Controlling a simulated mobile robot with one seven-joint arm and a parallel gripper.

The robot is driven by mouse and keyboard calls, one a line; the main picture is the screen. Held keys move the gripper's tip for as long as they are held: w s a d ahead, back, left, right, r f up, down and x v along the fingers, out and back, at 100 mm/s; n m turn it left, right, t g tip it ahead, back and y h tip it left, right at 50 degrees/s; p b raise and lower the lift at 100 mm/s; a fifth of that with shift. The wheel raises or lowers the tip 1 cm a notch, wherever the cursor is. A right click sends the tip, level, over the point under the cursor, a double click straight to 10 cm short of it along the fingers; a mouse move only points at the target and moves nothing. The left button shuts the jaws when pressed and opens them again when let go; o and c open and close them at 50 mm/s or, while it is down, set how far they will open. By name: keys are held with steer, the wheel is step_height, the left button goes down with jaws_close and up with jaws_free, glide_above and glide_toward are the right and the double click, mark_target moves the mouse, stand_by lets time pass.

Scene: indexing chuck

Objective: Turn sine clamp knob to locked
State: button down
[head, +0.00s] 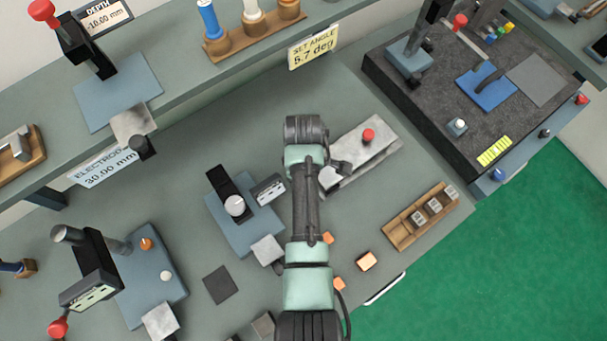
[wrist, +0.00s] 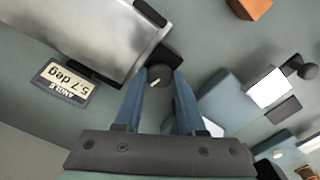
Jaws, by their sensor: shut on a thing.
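The sine clamp knob (wrist: 160,76) is a small dark round knob with a white pointer mark, beside a black block at the edge of the sine plate. In the wrist view my gripper (wrist: 160,80) has its two blue fingers shut on the knob, one on each side. The pale metal sine plate (wrist: 105,30) lies just beyond it; the head view shows the plate (head: 375,153) with a red knob (head: 368,135) on top. In the head view my arm hides the clamp knob. I cannot read lock markings.
A sign (head: 313,47) reads SET ANGLE 5.7 deg. A blue-based gauge (head: 240,212) stands close left of my arm. A wooden tray of blocks (head: 420,216) lies to the right, and small orange blocks (head: 366,261) lie near the front edge. A dark granite plate (head: 440,100) is at upper right.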

steer(key=m+p, duration=0.1)
steer(key=m, duration=0.3)
steer(key=shift+r+m, duration=0.15)
steer(key=shift+m, duration=0.15)
steer(key=m+p, duration=0.1)
steer(key=m, duration=0.2)
steer(key=shift+m, duration=0.4)
steer(key=m+p, duration=0.1)
steer(key=m, duration=0.2)
steer(key=shift+m+p, duration=0.3)
steer(key=shift+m, duration=1.7)
steer(key=c, duration=0.8)
jaws_free()
steer(key=shift+o, duration=0.2)
